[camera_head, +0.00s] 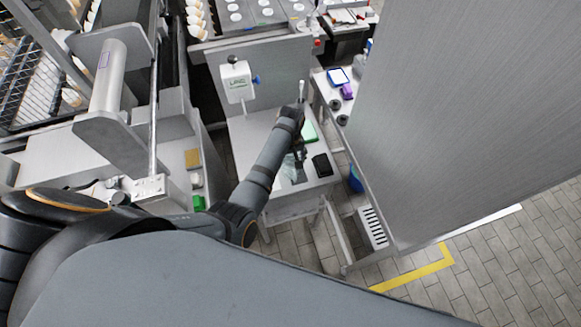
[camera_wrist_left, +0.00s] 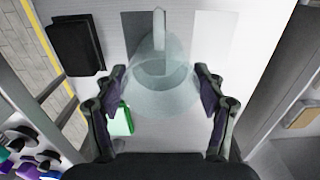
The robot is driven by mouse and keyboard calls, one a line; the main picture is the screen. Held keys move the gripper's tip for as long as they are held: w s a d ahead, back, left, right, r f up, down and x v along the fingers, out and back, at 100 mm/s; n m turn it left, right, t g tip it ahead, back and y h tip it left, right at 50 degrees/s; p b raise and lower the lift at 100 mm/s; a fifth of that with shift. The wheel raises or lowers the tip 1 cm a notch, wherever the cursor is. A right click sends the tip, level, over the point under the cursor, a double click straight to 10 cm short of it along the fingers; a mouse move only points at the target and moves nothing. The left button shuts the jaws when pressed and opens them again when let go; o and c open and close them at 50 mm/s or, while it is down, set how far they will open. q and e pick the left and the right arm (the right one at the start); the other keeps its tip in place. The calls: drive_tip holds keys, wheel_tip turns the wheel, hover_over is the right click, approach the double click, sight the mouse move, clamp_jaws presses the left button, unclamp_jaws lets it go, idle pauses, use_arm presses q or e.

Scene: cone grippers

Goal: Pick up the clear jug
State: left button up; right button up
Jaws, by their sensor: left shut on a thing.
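The clear jug (camera_wrist_left: 162,98) is see-through and pale blue-green, with its handle toward the top of the left wrist view. My left gripper (camera_wrist_left: 160,76) has one finger on each side of the jug's body and is shut on it. In the head view the jug (camera_head: 289,170) shows faintly beside my left gripper (camera_head: 301,152), over the small steel table. I cannot tell whether its base touches the table. My right gripper is not in view.
A black box (camera_head: 322,165) and a green item (camera_head: 309,132) are on the steel table (camera_head: 250,130) close to the jug. A white dispenser (camera_head: 236,80) stands at the back left. A large steel panel (camera_head: 470,110) fills the right side.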

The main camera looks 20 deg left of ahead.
use_arm(q)
drive_tip(key=c, duration=0.9)
drive_tip(key=shift+c, duration=0.2)
drive_tip(key=w+d+r+b, duration=0.6)
drive_tip(key=w+r+b, duration=0.2)
drive_tip(key=w+r, duration=0.4)
drive_tip(key=shift+w+r, duration=0.3)
drive_tip(key=shift+r, duration=0.15)
idle(0.3)
